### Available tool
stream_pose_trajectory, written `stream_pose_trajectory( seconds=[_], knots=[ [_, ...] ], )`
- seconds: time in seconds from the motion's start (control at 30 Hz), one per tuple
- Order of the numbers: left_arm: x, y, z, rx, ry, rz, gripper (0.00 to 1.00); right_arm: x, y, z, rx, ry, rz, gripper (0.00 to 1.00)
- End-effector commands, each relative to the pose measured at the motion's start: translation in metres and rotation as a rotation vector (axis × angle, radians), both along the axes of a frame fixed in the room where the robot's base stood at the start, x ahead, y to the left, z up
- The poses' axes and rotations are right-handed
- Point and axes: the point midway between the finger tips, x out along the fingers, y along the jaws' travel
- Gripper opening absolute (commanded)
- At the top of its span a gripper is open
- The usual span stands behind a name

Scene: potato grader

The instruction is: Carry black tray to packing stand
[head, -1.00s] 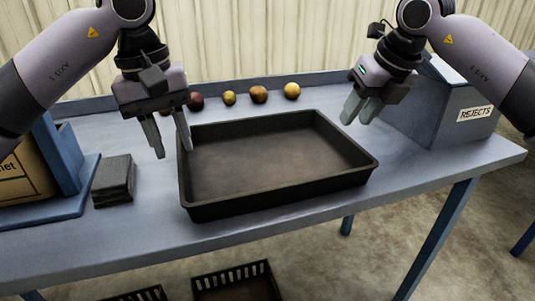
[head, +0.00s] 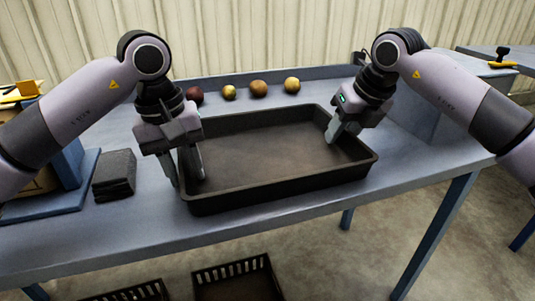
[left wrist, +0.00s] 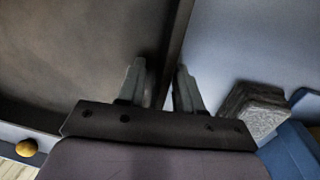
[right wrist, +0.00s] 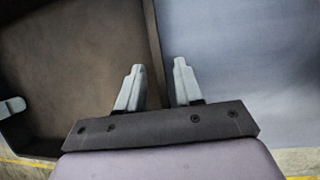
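The black tray (head: 270,190) lies flat on the blue-grey table, empty, with a brown, dirty-looking floor. My left gripper (head: 184,178) is at the tray's left wall, one finger inside and one outside; in the left wrist view the fingers (left wrist: 158,85) stand apart on either side of the wall (left wrist: 180,45). My right gripper (head: 340,130) is at the right wall. In the right wrist view its fingers (right wrist: 157,82) stand apart around the wall (right wrist: 153,40), with gaps showing. I cannot make out a packing stand for certain.
Several potatoes (head: 258,88) line the table's back behind the tray. A dark stack of pads (head: 114,174) lies left of the tray, beside a blue stand (head: 80,185) with a carton. A grey box (head: 415,118) is behind my right arm. Slatted crates (head: 238,280) sit below the table.

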Motion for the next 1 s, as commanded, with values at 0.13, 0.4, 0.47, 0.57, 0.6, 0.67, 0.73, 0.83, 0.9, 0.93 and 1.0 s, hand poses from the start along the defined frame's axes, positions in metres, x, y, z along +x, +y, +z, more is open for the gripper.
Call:
stream_pose_trajectory(
  seconds=[0.13,0.4,0.47,0.57,0.6,0.67,0.73,0.83,0.9,0.93,1.0],
  knots=[
    [0.000,0.000,0.000,0.000,0.000,0.000,0.35,0.000,0.000,0.000,0.000,0.000,0.000,0.35],
    [0.000,0.000,0.000,0.001,0.001,0.000,0.00,0.000,0.000,0.000,0.000,0.000,0.000,0.00],
    [0.000,0.000,0.000,0.001,0.001,0.000,0.00,0.000,0.000,0.000,0.000,0.000,0.000,0.00],
    [0.000,0.000,0.001,0.000,0.000,0.000,0.00,0.000,0.000,0.001,0.000,-0.001,0.000,0.00],
    [0.000,0.000,0.001,0.000,0.000,0.000,0.00,0.000,0.000,0.001,0.000,-0.001,0.000,0.00],
    [0.000,0.000,0.002,0.000,0.000,0.000,0.00,0.000,0.000,0.002,0.000,-0.001,0.000,0.00],
    [0.000,0.000,0.004,0.000,0.000,0.000,0.00,0.000,0.000,0.005,0.001,-0.002,0.000,0.00],
    [0.000,0.000,0.009,0.000,0.000,0.000,0.00,0.000,0.000,0.010,0.001,-0.002,0.000,0.00],
    [0.000,0.000,0.015,0.000,0.000,0.000,0.00,0.000,0.000,0.015,0.002,-0.002,0.000,0.00],
    [0.000,0.000,0.017,0.000,0.000,0.000,0.00,0.000,0.000,0.018,0.002,-0.002,0.000,0.00],
    [0.000,0.000,0.024,0.000,0.000,0.000,0.00,0.000,0.000,0.024,0.002,-0.002,0.000,0.00]
  ],
)
